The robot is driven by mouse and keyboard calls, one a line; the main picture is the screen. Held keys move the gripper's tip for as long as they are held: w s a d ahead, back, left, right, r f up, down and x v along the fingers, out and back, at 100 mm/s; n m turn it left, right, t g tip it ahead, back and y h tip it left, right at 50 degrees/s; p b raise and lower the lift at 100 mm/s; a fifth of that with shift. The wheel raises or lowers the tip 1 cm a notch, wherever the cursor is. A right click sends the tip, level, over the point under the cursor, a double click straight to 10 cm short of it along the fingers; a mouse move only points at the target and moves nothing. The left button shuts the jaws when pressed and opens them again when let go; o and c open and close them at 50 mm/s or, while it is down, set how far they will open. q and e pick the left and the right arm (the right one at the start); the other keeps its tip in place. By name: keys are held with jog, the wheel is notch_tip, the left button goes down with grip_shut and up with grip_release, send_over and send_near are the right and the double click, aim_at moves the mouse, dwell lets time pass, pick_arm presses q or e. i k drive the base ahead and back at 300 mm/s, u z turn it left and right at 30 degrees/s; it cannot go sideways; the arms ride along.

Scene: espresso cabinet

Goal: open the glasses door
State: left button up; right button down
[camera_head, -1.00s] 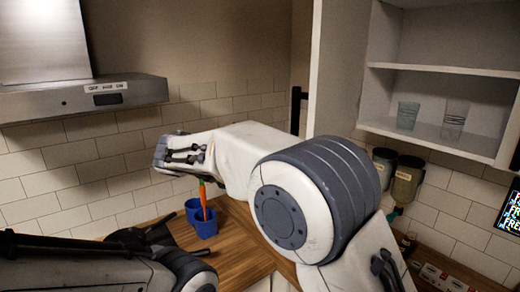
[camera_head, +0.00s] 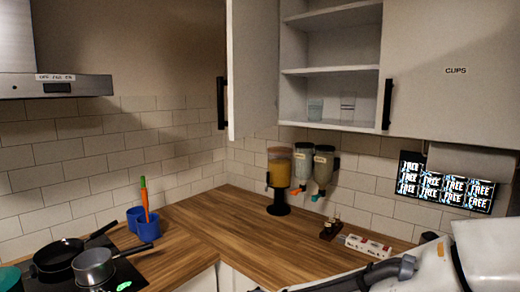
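The glasses cabinet (camera_head: 330,72) is on the wall at upper centre with its shelves exposed. Its white door (camera_head: 253,70) stands swung out to the left, with a black handle (camera_head: 221,103) on its far edge. Two clear glasses stand on the bottom shelf, one bluish (camera_head: 315,111) and one fainter (camera_head: 347,109). My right gripper (camera_head: 375,275) is low at the bottom right, well below the cabinet and away from the door. It is partly cut off, so its opening is unclear. My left gripper is out of view.
A closed door marked CUPS (camera_head: 455,85) adjoins on the right. Below are dispensers (camera_head: 279,172), a power strip (camera_head: 367,246) and blue cups (camera_head: 147,229) on the wooden counter (camera_head: 220,232). Pans (camera_head: 93,264) sit at lower left under the hood (camera_head: 55,86).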

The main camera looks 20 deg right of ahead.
aim_at(252, 47)
jog(key=u, duration=0.1)
jog(key=k, duration=0.5)
jog(key=z, duration=0.9)
jog(key=i, duration=1.3)
jog(key=u, duration=0.75)
